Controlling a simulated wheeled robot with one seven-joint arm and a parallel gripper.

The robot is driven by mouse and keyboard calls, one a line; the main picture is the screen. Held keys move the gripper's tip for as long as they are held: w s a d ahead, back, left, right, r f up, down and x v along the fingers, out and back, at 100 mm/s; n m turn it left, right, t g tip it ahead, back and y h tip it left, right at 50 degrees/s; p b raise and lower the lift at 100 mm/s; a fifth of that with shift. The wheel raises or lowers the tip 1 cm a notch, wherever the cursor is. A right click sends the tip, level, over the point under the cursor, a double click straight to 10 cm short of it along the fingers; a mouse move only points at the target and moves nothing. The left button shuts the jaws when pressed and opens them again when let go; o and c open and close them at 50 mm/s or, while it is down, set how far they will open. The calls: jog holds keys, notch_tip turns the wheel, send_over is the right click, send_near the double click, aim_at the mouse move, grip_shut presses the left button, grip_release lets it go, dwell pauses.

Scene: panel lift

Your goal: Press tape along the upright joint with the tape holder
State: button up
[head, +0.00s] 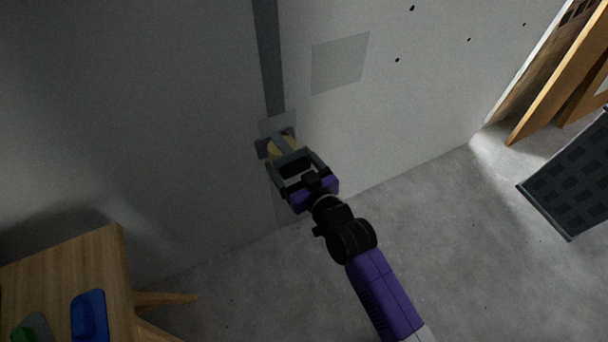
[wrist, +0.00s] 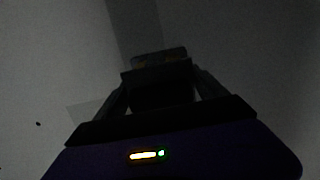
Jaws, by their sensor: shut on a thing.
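My gripper (head: 292,168) is shut on the tape holder (head: 283,146), a grey frame with a yellow roll, held up at the wall. The holder lies over the line of the upright joint; whether it touches the wall I cannot tell. A dark grey strip of tape (head: 269,55) runs down the joint from the top of the picture to just above the holder. A paler stretch of the joint (head: 280,207) shows below the holder. In the wrist view, which is dark, the holder (wrist: 158,58) shows beyond the fingers, with the strip (wrist: 133,25) above it.
A wooden table (head: 60,262) with a blue object (head: 89,315) and a green object (head: 22,334) stands at lower left. A grey square patch (head: 340,63) is on the wall. Wooden boards (head: 560,75) and a dark panel (head: 570,180) are at right. The floor between is clear.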

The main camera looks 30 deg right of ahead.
aim_at(293, 145)
jog(key=shift+s+d+m+t+h+b, duration=0.35)
jog(key=shift+s+d+t+b, duration=0.3)
jog(key=shift+d+t+b, duration=0.25)
jog(key=shift+s+d+r+h, duration=0.15)
jog(key=shift+d+r+h, duration=0.1)
jog(key=shift+d, duration=0.2)
jog(key=shift+w+r+p, duration=0.15)
jog(key=shift+w+p, duration=0.2)
jog(key=shift+w, duration=1.05)
jog(key=shift+w+r+p, duration=0.1)
jog(key=shift+w+p, duration=0.2)
jog(key=shift+w, duration=1.05)
jog(key=o, duration=0.8)
jog(key=shift+w+f, duration=0.1)
jog(key=shift+w, duration=0.25)
jog(key=shift+s+f, duration=0.1)
jog(key=c, duration=1)
jog(key=shift+c, duration=0.2)
